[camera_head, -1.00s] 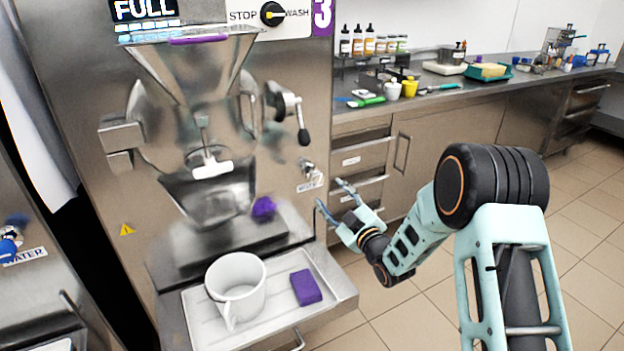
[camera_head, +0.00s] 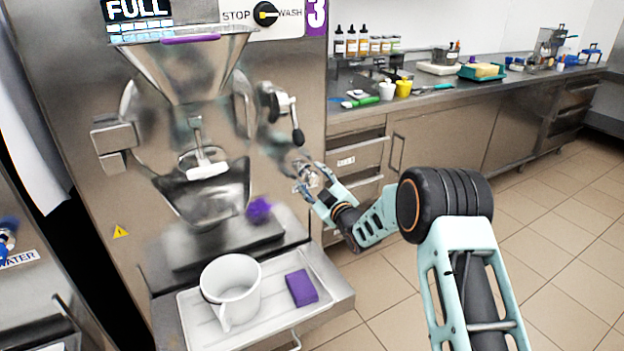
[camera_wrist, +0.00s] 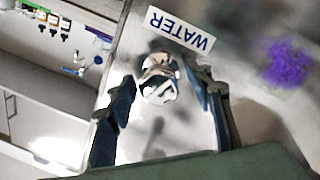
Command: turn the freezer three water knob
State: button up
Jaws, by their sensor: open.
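In the wrist view my gripper (camera_wrist: 166,84) is open, with one finger on each side of the knob. I cannot tell whether either finger touches it. The fingers partly hide the knob in the head view.
A white mug (camera_head: 232,287) and a purple sponge (camera_head: 301,288) sit on the pull-out tray (camera_head: 335,298) below. A dark lever (camera_head: 297,136) hangs above my gripper. A counter with bottles (camera_head: 352,42) stands to the right; the tiled floor (camera_head: 545,240) is clear.

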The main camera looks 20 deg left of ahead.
jog(key=shift+c, duration=0.6)
jog(key=c, duration=1)
jog(key=shift+c, duration=0.2)
jog(key=shift+b, duration=0.3)
jog(key=shift+d+f+m+b, duration=0.1)
jog(key=shift+f+m+b, duration=0.05)
jog(key=shift+m+b, duration=0.8)
jog(key=m+b, duration=0.1)
jog(key=m, duration=0.2)
jog(key=shift+m+b, duration=0.3)
jog(key=shift+m, duration=0.05)
jog(key=m+b, duration=0.1)
jog(key=m, duration=0.3)
jog(key=shift+g, duration=0.4)
jog(key=shift+m, duration=1.5)
jog(key=shift+r, duration=0.2)
